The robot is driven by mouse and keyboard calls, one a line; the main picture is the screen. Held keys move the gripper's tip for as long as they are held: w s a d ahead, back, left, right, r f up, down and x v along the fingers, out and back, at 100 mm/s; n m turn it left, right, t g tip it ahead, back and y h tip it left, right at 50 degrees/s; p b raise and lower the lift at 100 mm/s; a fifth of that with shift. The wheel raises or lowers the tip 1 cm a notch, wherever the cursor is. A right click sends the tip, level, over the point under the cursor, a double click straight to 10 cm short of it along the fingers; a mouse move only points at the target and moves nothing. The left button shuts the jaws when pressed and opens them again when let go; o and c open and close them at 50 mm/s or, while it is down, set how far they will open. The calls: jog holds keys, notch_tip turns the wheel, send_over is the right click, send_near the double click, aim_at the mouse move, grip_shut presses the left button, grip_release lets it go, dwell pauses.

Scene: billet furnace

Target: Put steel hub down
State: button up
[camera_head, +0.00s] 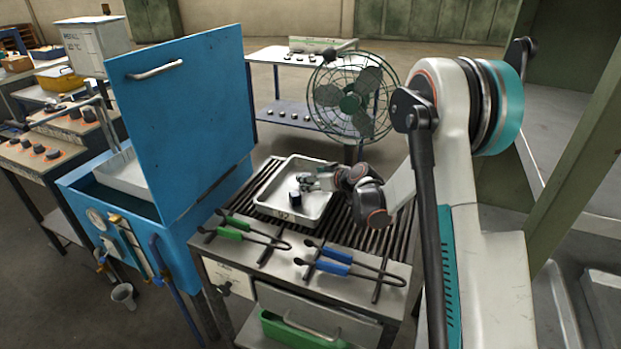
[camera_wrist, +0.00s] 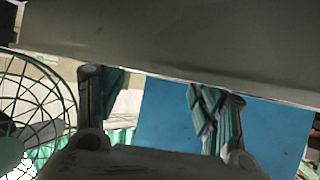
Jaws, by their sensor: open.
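A small dark cylindrical piece, which looks like the steel hub (camera_head: 295,199), stands in a pale metal tray (camera_head: 268,203) on the slatted bench top. My gripper (camera_head: 306,182) is low over the tray, just behind and above the dark piece; whether they touch is hard to tell. In the wrist view my gripper (camera_wrist: 160,105) shows two fingers spread wide apart with nothing clearly between them. A broad grey surface, perhaps the tray, fills the top of that view. The hub cannot be made out there.
Green-handled tongs (camera_head: 232,235) and blue-handled tongs (camera_head: 337,255) lie on the bench front. A raised blue lid (camera_head: 185,115) stands left of the tray. A fan (camera_head: 352,98) stands behind the bench, with a table (camera_head: 275,55) beyond.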

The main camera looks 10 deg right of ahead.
jog(key=p+v, duration=0.2)
jog(key=v, duration=0.8)
jog(key=shift+p, duration=0.3)
jog(key=shift+s+r, duration=0.1)
jog(key=s+a+r+m+g+h, duration=0.1)
jog(key=s+a+r, duration=0.2)
jog(key=s+r, duration=0.4)
jog(key=s+a+r+m+g+h, duration=0.1)
jog(key=s+a+r+g, duration=0.15)
jog(key=s+r, duration=0.4)
jog(key=s+m+h, duration=0.2)
jog(key=s, duration=2.1)
jog(key=shift+d+m+h, duration=0.2)
jog(key=shift+m+h, duration=0.2)
jog(key=shift+w+g, duration=0.1)
jog(key=shift+g, duration=0.15)
